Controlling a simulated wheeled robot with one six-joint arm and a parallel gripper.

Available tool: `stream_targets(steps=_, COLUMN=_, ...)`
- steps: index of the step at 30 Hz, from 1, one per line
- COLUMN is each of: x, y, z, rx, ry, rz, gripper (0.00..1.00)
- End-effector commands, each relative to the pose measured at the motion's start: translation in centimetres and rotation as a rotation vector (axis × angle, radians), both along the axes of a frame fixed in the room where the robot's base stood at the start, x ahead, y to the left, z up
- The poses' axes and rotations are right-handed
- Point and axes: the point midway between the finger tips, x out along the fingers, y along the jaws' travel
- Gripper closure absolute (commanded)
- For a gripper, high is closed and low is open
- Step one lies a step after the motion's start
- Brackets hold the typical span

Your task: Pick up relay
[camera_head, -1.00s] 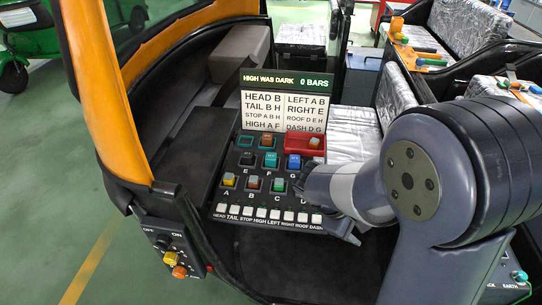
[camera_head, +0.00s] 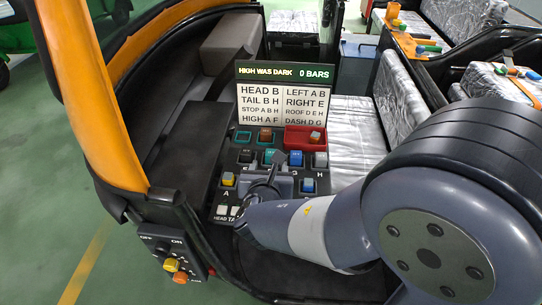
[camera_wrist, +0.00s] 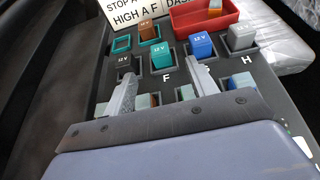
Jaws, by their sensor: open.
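My gripper (camera_wrist: 162,74) is open and empty, its two fingers pointing toward the teal relay (camera_wrist: 160,56) in socket F. In the head view my gripper (camera_head: 264,172) hangs over the middle of the relay panel and hides sockets B and C. A black relay (camera_wrist: 124,63) sits in E, just beyond the left finger. A blue relay (camera_wrist: 201,46) sits in G, just beyond the right finger, and a grey one (camera_wrist: 242,36) in H. A brown relay (camera_wrist: 147,30) stands in the back row beside an empty teal-rimmed socket (camera_wrist: 121,43). A yellow relay (camera_head: 228,179) sits in A.
A red tray (camera_head: 293,146) holds an orange-brown relay (camera_head: 315,136). A switch box (camera_head: 165,247) with yellow and orange knobs is at lower left. Silver seats (camera_head: 350,125) stand right.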

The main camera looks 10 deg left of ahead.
Motion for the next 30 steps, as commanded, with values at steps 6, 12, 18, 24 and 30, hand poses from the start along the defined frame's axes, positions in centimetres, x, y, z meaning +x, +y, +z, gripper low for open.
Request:
stream_targets(steps=6, x=3.0, y=0.1, z=-1.3, rx=0.001, ry=0.001, rz=-0.007, gripper=0.45)
stream_targets(steps=12, x=4.1, y=0.2, z=-1.8, rx=0.002, ry=0.001, rz=-0.007, gripper=0.45)
stream_targets(steps=18, x=6.2, y=0.6, z=-2.9, rx=0.001, ry=0.003, rz=-0.008, gripper=0.45)
stream_targets(steps=24, x=8.1, y=0.8, z=-3.6, rx=0.003, ry=0.001, rz=-0.008, gripper=0.45)
stream_targets(steps=30, x=8.3, y=0.9, z=-3.7, rx=0.004, ry=0.000, rz=-0.006, gripper=0.45)
